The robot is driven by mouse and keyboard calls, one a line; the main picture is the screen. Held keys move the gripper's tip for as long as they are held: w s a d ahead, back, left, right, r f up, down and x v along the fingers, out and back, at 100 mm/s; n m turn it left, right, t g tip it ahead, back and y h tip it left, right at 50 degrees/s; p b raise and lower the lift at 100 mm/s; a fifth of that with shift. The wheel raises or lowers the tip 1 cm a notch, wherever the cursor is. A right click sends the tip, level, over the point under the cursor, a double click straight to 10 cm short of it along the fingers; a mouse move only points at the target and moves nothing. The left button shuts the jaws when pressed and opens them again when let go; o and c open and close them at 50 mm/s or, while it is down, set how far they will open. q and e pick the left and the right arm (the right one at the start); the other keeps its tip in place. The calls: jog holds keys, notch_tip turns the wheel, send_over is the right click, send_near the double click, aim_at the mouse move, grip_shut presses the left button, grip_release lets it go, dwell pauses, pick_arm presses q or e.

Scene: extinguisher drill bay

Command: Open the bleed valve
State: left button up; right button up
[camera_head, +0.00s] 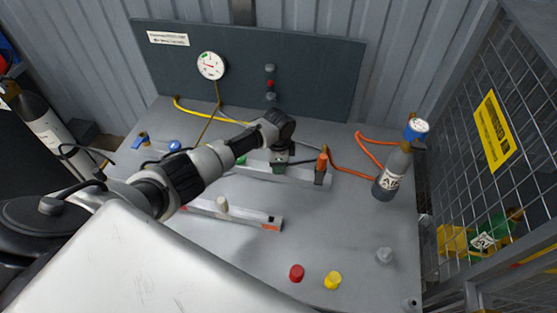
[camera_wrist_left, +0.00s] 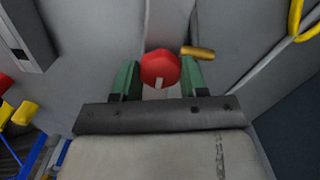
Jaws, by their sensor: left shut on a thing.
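My left gripper (camera_head: 279,164) reaches down over the metal rail in the middle of the bench, its green fingers pointing at the surface. In the left wrist view the gripper (camera_wrist_left: 160,76) has its two green fingers on either side of a red knob (camera_wrist_left: 160,68) with a white mark, and is shut on it. A brass stub (camera_wrist_left: 198,52) sticks out to the right of the knob. In the head view the gripper and arm hide this knob. No label shows which valve it belongs to. My right gripper is not in view.
An orange-handled valve (camera_head: 321,165) stands just right of the gripper. A gauge (camera_head: 211,65) is on the back panel. A gas bottle (camera_head: 392,172) with an orange hose stands at right. Loose red (camera_head: 296,272) and yellow (camera_head: 333,280) caps lie at the front. A mesh cage borders the right.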

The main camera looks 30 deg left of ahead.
pick_arm(q)
jog(key=shift+w+a+r, duration=0.1)
dwell(0.4)
jog(key=o, duration=0.9)
jog(key=shift+o, duration=0.2)
notch_tip(320, 180, up, 11)
jog(key=b, duration=0.1)
jog(key=shift+f, duration=0.2)
